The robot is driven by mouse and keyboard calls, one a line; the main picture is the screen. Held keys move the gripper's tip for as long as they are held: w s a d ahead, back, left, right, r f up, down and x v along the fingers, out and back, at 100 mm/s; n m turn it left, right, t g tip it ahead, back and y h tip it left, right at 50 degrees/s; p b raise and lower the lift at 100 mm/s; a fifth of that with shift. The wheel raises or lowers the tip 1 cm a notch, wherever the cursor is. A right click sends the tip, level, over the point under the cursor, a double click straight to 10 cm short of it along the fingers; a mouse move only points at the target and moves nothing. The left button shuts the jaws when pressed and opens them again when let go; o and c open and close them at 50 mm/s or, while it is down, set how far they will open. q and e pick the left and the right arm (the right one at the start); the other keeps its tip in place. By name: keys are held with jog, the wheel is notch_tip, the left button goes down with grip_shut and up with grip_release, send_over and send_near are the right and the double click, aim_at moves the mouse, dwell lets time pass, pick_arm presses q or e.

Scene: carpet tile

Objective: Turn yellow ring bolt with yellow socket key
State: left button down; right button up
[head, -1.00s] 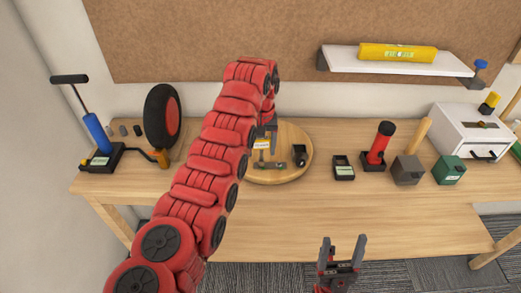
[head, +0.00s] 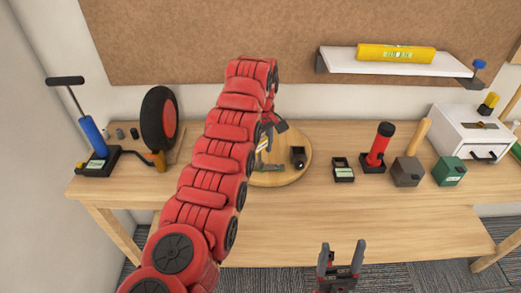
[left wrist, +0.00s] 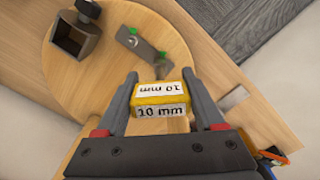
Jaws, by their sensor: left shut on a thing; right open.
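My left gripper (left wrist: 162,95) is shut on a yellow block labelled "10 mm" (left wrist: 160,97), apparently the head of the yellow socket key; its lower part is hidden. In the head view my left gripper (head: 268,128) is above the round wooden board (head: 290,178), partly behind my own arm. On the board lies a grey metal plate with green ends (left wrist: 143,48), a little beyond the fingers in the left wrist view. No yellow ring bolt can be made out. My right gripper (head: 341,260) is open and empty in front of the table.
A dark hollow block (left wrist: 76,34) stands on the board and shows in the head view (head: 298,157). To its right are a black box (head: 343,169), a red-handled tool (head: 378,146), grey and green blocks and a white drawer box (head: 470,125). A wheel (head: 159,118) and a blue pump (head: 93,137) stand left.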

aim_at(260, 140)
pick_arm(q)
jog(key=shift+r+p, duration=0.6)
jog(key=shift+r, duration=0.7)
jog(key=shift+r+p, duration=0.65)
jog(key=shift+r, duration=0.35)
notch_tip(260, 140, up, 2)
jog(key=m+p, duration=0.1)
jog(key=p, duration=1.1)
jog(key=shift+r, duration=0.1)
jog(key=shift+f+p, duration=0.3)
jog(key=shift+p, duration=0.3)
jog(key=shift+f, duration=0.15)
